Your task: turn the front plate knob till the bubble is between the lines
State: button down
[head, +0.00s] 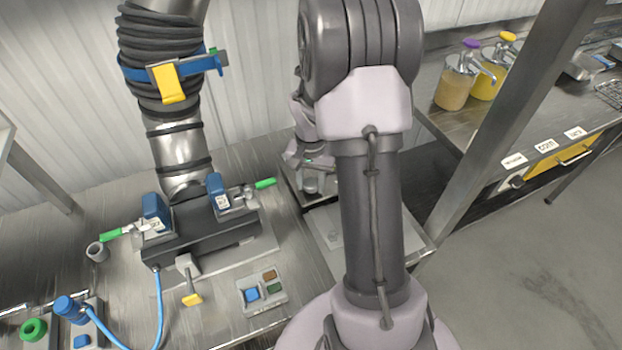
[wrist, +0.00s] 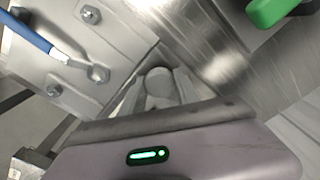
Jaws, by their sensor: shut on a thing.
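My gripper (wrist: 160,103) is at the lower middle of the wrist view, behind its body with the green light. It is shut around a round grey knob (wrist: 158,82), of which only the rounded top shows. I take this to be the front plate knob, but most of it is hidden. In the head view my own arm stands in front, and the end of my gripper shows only in part beside it. The bubble and its lines cannot be made out in either view.
A pale plate with bolts and a blue-handled spanner (wrist: 40,38) lies at the wrist view's upper left. A green handle (wrist: 272,8) is at upper right. In the head view, a clamp machine (head: 205,232), blue hose (head: 159,300) and small tray (head: 262,306) stand left of my arm.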

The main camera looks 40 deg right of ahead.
jog(key=n+p, duration=0.2)
jog(key=n, duration=0.4)
jog(key=shift+r, duration=0.1)
jog(key=n+p, duration=0.2)
jog(key=n, duration=0.3)
jog(key=shift+n, duration=0.4)
jog(key=n+p, duration=0.2)
jog(key=n, duration=0.3)
jog(key=n+p, duration=0.2)
jog(key=n, duration=0.3)
jog(key=shift+n, duration=0.5)
jog(key=c, duration=0.9)
grip_release()
